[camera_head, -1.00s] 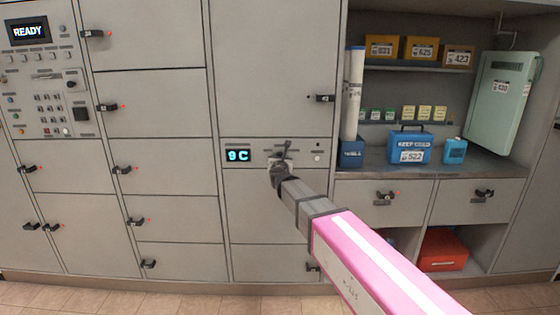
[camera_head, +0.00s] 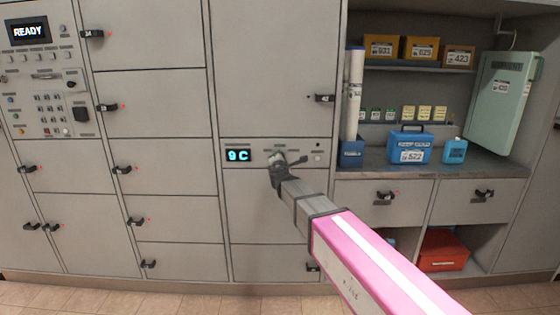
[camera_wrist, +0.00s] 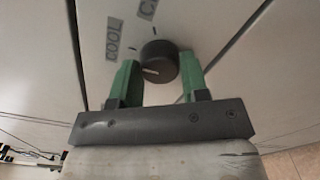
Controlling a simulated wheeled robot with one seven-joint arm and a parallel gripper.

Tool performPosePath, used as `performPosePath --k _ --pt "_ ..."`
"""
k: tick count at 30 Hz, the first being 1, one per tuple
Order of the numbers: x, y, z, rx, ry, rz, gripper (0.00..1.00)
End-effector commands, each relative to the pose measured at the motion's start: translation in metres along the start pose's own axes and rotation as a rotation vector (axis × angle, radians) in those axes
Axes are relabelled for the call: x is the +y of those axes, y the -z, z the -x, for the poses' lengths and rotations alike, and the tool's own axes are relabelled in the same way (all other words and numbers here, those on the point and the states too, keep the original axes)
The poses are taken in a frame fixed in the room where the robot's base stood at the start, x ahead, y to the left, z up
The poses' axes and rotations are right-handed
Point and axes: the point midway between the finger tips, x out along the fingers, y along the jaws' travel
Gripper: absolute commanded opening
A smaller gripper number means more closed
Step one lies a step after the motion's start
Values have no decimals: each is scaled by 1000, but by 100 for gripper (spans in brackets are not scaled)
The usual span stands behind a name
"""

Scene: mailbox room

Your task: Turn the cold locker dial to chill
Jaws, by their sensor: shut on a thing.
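The cold locker dial (camera_wrist: 158,58) is a round black knob with a pale pointer line, seen in the wrist view between my two green fingers. The line points toward the lower left. Tilted labels sit by it: COOL (camera_wrist: 113,38) at the upper left and another cut off by the top edge. My gripper (camera_wrist: 159,66) is shut on the dial, one finger on each side. In the head view my gripper (camera_head: 277,161) is at the locker panel and hides the dial. The display (camera_head: 238,155) left of it reads 9C.
Locker doors with black handles (camera_head: 323,98) surround the panel. A counter at the right holds a blue cooler box (camera_head: 409,147) and a white tube (camera_head: 352,95) in a blue holder. A red box (camera_head: 443,250) sits in the lower shelf.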

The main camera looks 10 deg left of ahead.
Motion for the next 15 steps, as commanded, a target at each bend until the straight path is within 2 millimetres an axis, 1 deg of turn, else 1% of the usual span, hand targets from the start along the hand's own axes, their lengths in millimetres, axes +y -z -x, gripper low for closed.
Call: performPosePath --k 15 --pt "0 0 0 0 1 -492 18"
